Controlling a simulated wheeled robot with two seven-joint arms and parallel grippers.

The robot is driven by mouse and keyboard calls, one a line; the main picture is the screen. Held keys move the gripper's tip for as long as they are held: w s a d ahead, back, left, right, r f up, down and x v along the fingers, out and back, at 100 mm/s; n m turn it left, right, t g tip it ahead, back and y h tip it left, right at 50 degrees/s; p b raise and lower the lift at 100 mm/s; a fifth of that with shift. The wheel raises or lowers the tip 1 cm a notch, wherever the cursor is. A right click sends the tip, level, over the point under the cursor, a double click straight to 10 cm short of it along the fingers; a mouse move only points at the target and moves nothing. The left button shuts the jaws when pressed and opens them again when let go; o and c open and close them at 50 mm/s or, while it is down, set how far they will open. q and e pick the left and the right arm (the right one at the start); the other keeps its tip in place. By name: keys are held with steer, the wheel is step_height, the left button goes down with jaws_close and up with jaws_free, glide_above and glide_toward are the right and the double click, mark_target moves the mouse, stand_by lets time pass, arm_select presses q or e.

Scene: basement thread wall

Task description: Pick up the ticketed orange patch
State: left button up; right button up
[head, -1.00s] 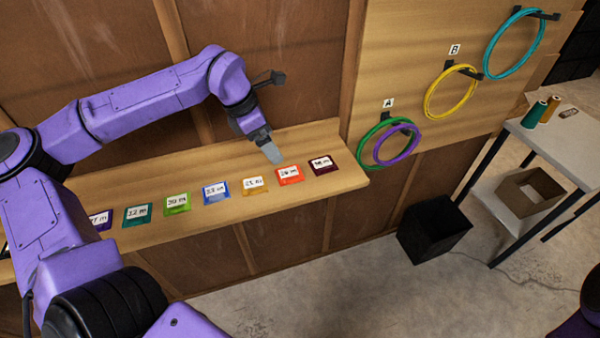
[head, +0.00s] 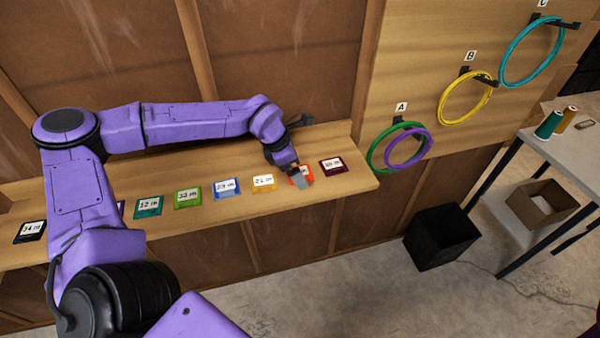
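A row of coloured patches with white handwritten tickets lies on the wooden shelf (head: 215,212). The red-orange patch (head: 294,181) is near the right end, between an amber-yellow patch (head: 263,188) and a dark maroon patch (head: 331,171). My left gripper (head: 302,181) comes down over the red-orange patch and hides much of it and its ticket. My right gripper is not in view.
Blue, green, teal and black patches lie further left on the shelf. Green, purple, yellow and teal coils hang on wall pegs at right. A black bin (head: 440,238) stands on the floor beside a table (head: 575,140) with thread spools. A cardboard box (head: 541,204) sits below the tabletop.

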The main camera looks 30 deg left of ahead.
arm_select(q)
steer(key=c, duration=1.1)
